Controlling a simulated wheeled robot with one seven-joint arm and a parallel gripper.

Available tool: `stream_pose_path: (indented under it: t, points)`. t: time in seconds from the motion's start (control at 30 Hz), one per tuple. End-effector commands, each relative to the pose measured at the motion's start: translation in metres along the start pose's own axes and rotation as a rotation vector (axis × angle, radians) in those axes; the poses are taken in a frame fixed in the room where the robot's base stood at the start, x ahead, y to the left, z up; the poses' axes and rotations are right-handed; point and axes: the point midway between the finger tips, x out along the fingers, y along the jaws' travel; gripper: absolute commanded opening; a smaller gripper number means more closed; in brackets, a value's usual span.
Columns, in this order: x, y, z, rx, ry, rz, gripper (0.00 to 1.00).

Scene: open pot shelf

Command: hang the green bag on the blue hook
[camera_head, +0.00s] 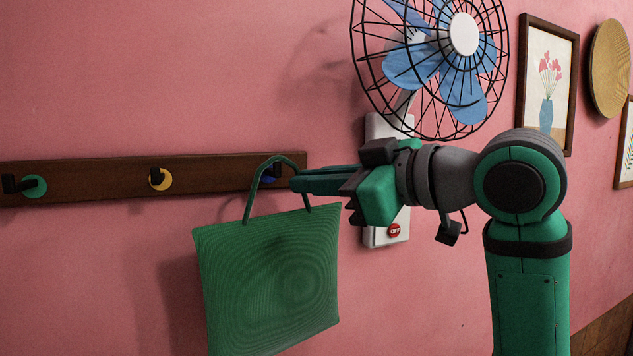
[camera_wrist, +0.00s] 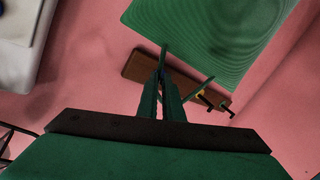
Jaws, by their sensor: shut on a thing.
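The green bag (camera_head: 272,280) hangs by its handle from my gripper (camera_head: 296,182) in front of the pink wall. My gripper is shut on the handle (camera_head: 252,190), near the right end of the wooden rail. The blue hook (camera_head: 271,178) shows as a small patch of blue behind the handle and fingertips, mostly hidden. I cannot tell whether the handle touches the hook. In the wrist view, the bag (camera_wrist: 210,35) fills the upper right, and my gripper (camera_wrist: 163,75) is closed near the handle by the rail.
The wooden rail (camera_head: 100,180) also carries a green hook (camera_head: 34,187) and a yellow hook (camera_head: 161,179) to the left. A wall fan (camera_head: 463,35) with a white mount (camera_head: 382,238) is close behind my gripper. Framed pictures (camera_head: 547,85) hang at the right.

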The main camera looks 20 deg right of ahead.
Motion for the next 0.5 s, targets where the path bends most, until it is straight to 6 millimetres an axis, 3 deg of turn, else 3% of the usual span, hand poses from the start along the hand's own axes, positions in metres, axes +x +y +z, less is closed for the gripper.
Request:
stream_pose_path:
  t: [0.5]
  points:
    - [0.025, 0.009, 0.004, 0.001, 0.001, -0.002, 0.0]
